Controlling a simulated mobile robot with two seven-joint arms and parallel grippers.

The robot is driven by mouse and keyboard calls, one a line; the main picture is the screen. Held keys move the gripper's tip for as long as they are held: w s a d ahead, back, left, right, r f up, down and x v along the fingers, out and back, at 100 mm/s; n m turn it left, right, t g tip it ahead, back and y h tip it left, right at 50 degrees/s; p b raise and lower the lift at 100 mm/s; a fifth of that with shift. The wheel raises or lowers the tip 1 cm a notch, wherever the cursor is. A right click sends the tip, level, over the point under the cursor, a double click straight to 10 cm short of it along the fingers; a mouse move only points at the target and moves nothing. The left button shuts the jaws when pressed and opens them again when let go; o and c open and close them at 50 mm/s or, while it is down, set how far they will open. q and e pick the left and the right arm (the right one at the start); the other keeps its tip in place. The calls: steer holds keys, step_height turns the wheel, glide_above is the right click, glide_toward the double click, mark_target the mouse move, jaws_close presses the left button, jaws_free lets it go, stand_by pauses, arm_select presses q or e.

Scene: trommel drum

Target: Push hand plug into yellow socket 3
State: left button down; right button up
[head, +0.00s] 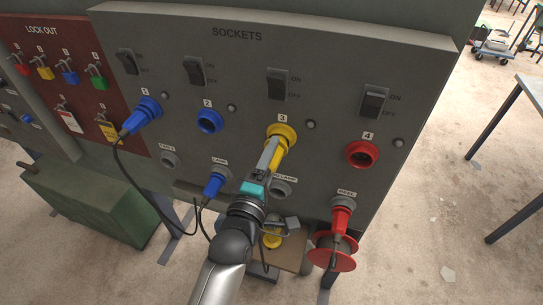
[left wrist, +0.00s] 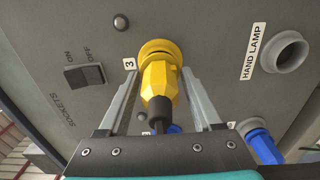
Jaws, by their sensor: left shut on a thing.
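The yellow hand plug (left wrist: 158,82) is between the fingers of my left gripper (head: 271,151), which is shut on it. Yellow socket 3 (head: 283,131) is on the grey panel, below the third switch. Its round yellow collar (left wrist: 160,47) also shows in the left wrist view. The plug's front end meets the collar and looks in line with it; how deep it sits I cannot tell. A black cable end shows at the plug's back. In the head view my gripper hides most of the plug. My right gripper is not in view.
Blue plugs sit in socket 1 (head: 148,110) and the lamp socket (head: 219,174). Blue socket 2 (head: 210,121) and red socket 4 (head: 362,154) are empty. The grey hand lamp socket (head: 283,189) is close below my gripper. A red plug (head: 341,217) sits in the reel socket.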

arm_select(q)
steer(key=shift+w+d, duration=0.15)
steer(key=shift+w, duration=0.3)
jaws_free()
steer(key=shift+s, duration=0.1)
steer(key=shift+s+f, duration=0.1)
steer(key=shift+s, duration=0.1)
steer(key=b+v, duration=0.1)
steer(key=v, duration=1.3)
steer(key=shift+s+r+b, duration=0.2)
steer(key=shift+s+b, duration=0.1)
steer(key=shift+s, duration=0.05)
